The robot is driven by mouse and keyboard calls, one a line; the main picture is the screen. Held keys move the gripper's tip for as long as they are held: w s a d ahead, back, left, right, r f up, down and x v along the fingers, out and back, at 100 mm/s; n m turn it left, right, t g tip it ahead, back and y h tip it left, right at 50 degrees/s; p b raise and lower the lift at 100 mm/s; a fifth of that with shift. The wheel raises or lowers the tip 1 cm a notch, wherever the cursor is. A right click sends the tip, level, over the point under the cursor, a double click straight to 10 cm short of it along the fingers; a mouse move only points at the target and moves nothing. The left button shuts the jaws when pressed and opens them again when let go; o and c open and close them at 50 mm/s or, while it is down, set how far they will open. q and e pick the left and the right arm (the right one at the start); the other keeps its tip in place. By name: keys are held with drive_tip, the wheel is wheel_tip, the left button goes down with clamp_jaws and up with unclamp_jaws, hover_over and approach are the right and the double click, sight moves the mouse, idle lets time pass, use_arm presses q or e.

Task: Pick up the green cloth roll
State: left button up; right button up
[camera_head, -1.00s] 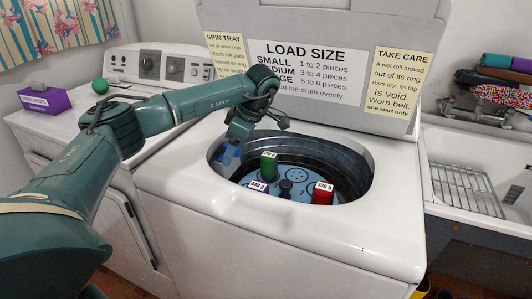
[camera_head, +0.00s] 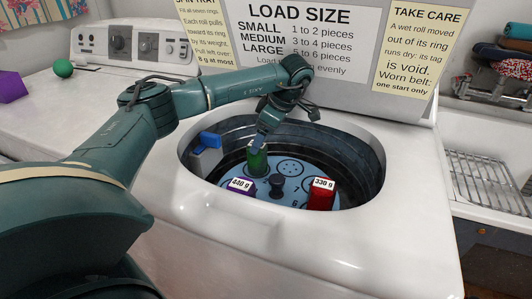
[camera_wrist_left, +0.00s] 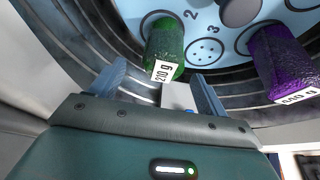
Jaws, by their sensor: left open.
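The green cloth roll (camera_head: 257,160) stands upright on the blue spin tray (camera_head: 289,189) inside the washer tub. In the left wrist view the green roll (camera_wrist_left: 165,48) carries a tag reading 210 g. My left gripper (camera_head: 257,143) is at the top of the green roll in the head view. In the left wrist view its two fingers (camera_wrist_left: 157,80) are spread, with the roll's tagged end between and just beyond them; I cannot tell whether they touch it. My right gripper is not in view.
A purple roll (camera_head: 242,186) tagged 440 g and a red roll (camera_head: 321,195) tagged 330 g stand on the tray, around a dark central knob (camera_head: 276,184). The tub's rim (camera_head: 200,180) surrounds them.

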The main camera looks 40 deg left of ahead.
sight(257, 158)
use_arm(q)
drive_tip(key=shift+s+a+f, duration=0.3)
drive_tip(key=shift+s+f, duration=0.1)
drive_tip(key=shift+f, duration=0.3)
drive_tip(key=x, duration=0.4)
drive_tip(key=shift+a+f+b, duration=0.1)
drive_tip(key=shift+f+b, duration=0.2)
drive_tip(key=shift+b, duration=0.1)
drive_tip(key=shift+c, duration=0.3)
drive_tip(key=c, duration=1.1)
drive_tip(key=shift+r, duration=0.15)
drive_tip(key=shift+c, duration=0.2)
